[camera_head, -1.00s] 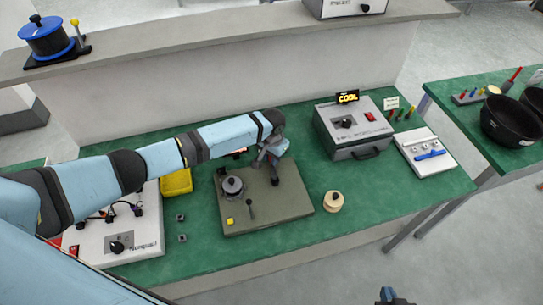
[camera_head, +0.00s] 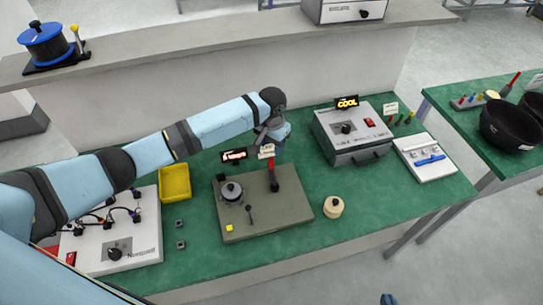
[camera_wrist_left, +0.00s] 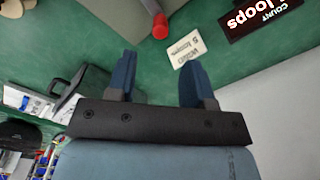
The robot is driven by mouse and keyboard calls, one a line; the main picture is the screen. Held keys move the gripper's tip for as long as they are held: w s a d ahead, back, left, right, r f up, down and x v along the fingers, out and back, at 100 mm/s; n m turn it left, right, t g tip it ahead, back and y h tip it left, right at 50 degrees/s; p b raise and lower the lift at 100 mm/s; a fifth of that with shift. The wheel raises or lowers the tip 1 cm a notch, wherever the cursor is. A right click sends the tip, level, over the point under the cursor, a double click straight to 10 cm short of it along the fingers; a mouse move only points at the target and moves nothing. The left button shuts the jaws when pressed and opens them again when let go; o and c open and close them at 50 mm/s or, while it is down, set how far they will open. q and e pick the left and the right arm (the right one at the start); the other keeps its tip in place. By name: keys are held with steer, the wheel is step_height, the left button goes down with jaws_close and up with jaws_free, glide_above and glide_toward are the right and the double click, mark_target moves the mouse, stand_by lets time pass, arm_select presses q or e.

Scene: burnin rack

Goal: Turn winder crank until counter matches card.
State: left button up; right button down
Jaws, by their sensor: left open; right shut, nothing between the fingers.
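The winder is an olive plate (camera_head: 300,208) with a grey spool (camera_head: 232,191), a small black lever (camera_head: 250,214) and an upright red-handled post (camera_head: 273,176), which looks like the crank. In the left wrist view the red tip (camera_wrist_left: 160,27) sits just beyond my fingers. The black counter (camera_head: 233,155) stands behind the plate; the wrist view cuts off its number. The white card (camera_wrist_left: 187,47) beside it seems to read 5 loops. My left gripper (camera_wrist_left: 158,62) is open and empty, above and behind the post. My right gripper (camera_head: 388,299) barely shows at the bottom edge.
A yellow tray (camera_head: 175,184) and a white panel with cables (camera_head: 140,240) are at left. A round wooden piece (camera_head: 333,207) lies right of the plate. A grey box (camera_head: 352,135) and a white tray (camera_head: 425,158) stand further right. The green front edge is mostly clear.

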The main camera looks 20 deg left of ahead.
arm_select(q)
steer(key=shift+r, duration=2.3)
steer(key=s+d+f+m+t+h, duration=0.1)
steer(key=s+d+f, duration=0.15)
steer(key=s, duration=0.55)
steer(key=s+d+f+m+h, duration=0.15)
steer(key=s+d, duration=0.25)
steer(key=s, duration=0.5)
steer(key=s+a+r+n+t+y, duration=0.1)
steer(key=s+a+r+n, duration=0.1)
steer(key=s+a, duration=0.6)
steer(key=s+a+r+n+t+y, duration=0.1)
steer(key=s+a+r+n+t, duration=0.15)
steer(key=s, duration=0.85)
steer(key=w+d+f+t, duration=0.2)
steer(key=f, duration=0.2)
steer(key=w+d+f+m+t+h, duration=0.1)
steer(key=w+f+t, duration=0.1)
steer(key=f, duration=0.2)
steer(key=w+d+f+m+t+h, duration=0.1)
steer(key=w+d+f+t, duration=0.1)
steer(key=f, duration=0.3)
steer(key=shift+d+f+h, duration=0.1)
steer(key=shift+d+h, duration=0.15)
steer(key=shift+d, duration=0.05)
steer(key=shift+d+f+t, duration=0.2)
steer(key=shift+f+t, duration=0.05)
steer(key=shift+f, duration=0.05)
